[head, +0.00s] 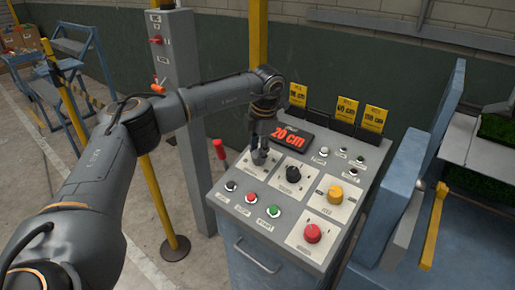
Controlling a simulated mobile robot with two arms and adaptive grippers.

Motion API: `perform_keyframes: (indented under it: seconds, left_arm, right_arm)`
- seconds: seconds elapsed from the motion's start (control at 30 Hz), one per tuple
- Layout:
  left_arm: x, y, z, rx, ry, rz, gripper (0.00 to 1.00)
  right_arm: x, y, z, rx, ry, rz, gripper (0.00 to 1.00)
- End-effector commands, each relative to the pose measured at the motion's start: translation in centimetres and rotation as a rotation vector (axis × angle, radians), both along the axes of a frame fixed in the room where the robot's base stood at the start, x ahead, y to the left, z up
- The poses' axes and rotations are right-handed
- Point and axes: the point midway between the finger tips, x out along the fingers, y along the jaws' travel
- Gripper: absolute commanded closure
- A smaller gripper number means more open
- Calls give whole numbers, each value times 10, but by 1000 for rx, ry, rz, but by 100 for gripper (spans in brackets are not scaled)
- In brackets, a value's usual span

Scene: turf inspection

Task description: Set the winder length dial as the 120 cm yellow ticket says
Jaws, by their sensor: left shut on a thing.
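The grey control console (240,212) stands in the middle of the head view. My left gripper (260,157) points down at its upper left plate and is shut on the winder length dial, which it mostly hides. Three yellow tickets, a left one (298,95), a middle one (346,109) and a right one (374,118), stand along the console's back. Their print is too small to read surely. My right gripper is not in view.
The console also carries a black knob (293,173), a yellow knob (335,194), a red knob (312,233) and several small buttons. A grey post (187,100) stands at the left. Blue machine panels (405,180) stand close on the right.

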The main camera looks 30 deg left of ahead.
Motion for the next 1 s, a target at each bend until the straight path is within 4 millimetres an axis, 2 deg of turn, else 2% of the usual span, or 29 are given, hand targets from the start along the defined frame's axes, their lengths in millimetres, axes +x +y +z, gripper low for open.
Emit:
perform_keyframes:
  seconds: [0.5, 1.0]
  left_arm:
    - [-2, -3, -1, 133, -15, -373, 97]
    - [-2, -4, 0, 171, -18, -478, 97]
  right_arm:
    - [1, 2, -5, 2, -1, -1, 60]
    - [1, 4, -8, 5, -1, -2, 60]
